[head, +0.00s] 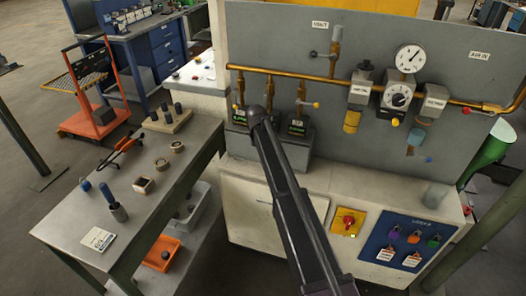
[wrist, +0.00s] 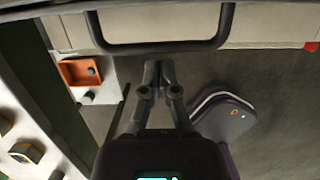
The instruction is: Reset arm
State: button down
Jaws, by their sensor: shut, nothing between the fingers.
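My arm reaches up from the bottom of the head view, in front of the grey valve panel (head: 290,45). Its raised end is a dark rounded joint near the panel's lower left, and my gripper cannot be made out there. In the wrist view my gripper (wrist: 158,68) is shut, its two fingers together and empty. The fingers show against bare grey floor. A dark U-shaped bar (wrist: 160,48) on a pale surface crosses the top of that view, beyond the fingertips; I cannot tell how far apart they are.
A steel bench (head: 72,213) with small tools and blocks stands at left. An orange bin (head: 158,251) sits below it and also shows in the wrist view (wrist: 65,73). A yellow switch box (head: 347,222) and blue lockout board (head: 405,242) are at right. An orange cart (head: 95,122) stands behind.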

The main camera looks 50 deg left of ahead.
dwell(0.5)
jog(key=w+d+m+p, duration=0.1)
jog(key=w+d+m, duration=0.5)
jog(key=d, duration=0.9)
jog(key=w+d+r+m+h, duration=0.1)
jog(key=w+d+m, duration=0.5)
jog(key=d, duration=0.9)
jog(key=w+d+m+p, duration=0.1)
jog(key=w+d+m, duration=0.5)
jog(key=d, duration=1)
jog(key=s+d+m, duration=0.5)
jog(key=d+m, duration=0.3)
jog(key=d, duration=0.4)
jog(key=s+d+r+m+g, duration=0.1)
jog(key=s+d+m, duration=0.4)
jog(key=d, duration=0.8)
jog(key=s+d+m+g+p, duration=0.1)
jog(key=s+d+m, duration=0.4)
jog(key=d+m, duration=0.6)
jog(key=shift+d+r, duration=0.35)
jog(key=shift+d, duration=0.7)
jog(key=shift+a, duration=0.1)
